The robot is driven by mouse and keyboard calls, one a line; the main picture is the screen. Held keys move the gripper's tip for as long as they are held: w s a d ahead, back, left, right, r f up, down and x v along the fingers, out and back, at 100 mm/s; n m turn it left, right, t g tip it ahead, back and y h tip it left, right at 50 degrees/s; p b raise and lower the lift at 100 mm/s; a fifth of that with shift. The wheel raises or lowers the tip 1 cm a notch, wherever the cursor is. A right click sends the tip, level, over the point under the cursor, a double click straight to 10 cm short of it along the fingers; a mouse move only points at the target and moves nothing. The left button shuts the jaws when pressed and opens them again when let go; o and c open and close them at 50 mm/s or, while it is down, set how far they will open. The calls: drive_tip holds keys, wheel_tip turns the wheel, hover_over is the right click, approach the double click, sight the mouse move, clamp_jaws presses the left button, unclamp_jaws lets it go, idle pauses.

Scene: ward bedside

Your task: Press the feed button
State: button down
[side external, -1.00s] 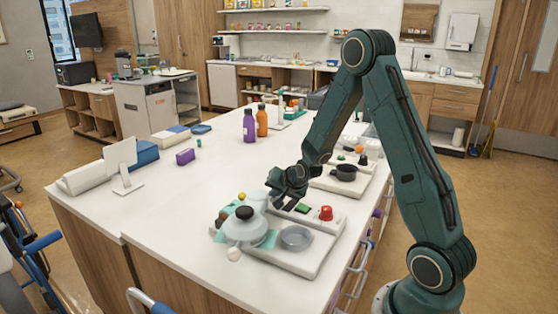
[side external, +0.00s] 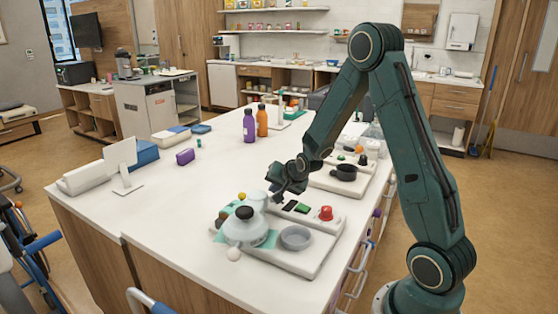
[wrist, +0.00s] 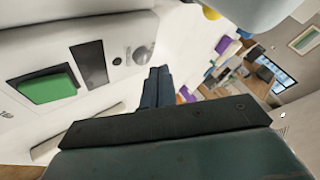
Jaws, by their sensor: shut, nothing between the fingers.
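A white panel unit (side external: 297,265) lies on the counter. It carries a green rectangular button (side external: 302,208) and a red mushroom-shaped button (side external: 326,213). The green button fills a dark recess at the left of the wrist view (wrist: 45,88), beside a dark strip (wrist: 90,64) and a round grey part (wrist: 142,55). No readable label shows which one is the feed button. My gripper (side external: 277,199) is shut and empty, tilted down over the back left of the panel, left of the green button. Its fingertips also show in the wrist view (wrist: 158,78); contact cannot be told.
A rounded pale vessel with a dark knob (side external: 244,212) stands left of my gripper, with a clear grey bowl (side external: 296,237) in front. Behind is a second tray (side external: 330,182) with a black pot (side external: 344,173). The counter's left middle is mostly free.

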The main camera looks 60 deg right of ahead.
drive_tip(key=shift+r, duration=2.5)
drive_tip(key=s+a+r+n+g+y, duration=0.1)
drive_tip(key=s+a+r+n+y, duration=0.1)
drive_tip(key=s+a+r+n, duration=0.8)
drive_tip(key=s+a+r+n+g+y, duration=0.1)
drive_tip(key=s+a+n, duration=0.1)
drive_tip(key=s+a, duration=0.3)
drive_tip(key=s+a+r+n, duration=0.1)
drive_tip(key=s+a+r, duration=0.1)
drive_tip(key=s+a, duration=0.4)
drive_tip(key=s, duration=0.5)
drive_tip(key=shift+s+a+r+n+g+y, duration=0.2)
drive_tip(key=shift+s+r+n+g+y, duration=0.05)
drive_tip(key=shift+n+g+y, duration=0.15)
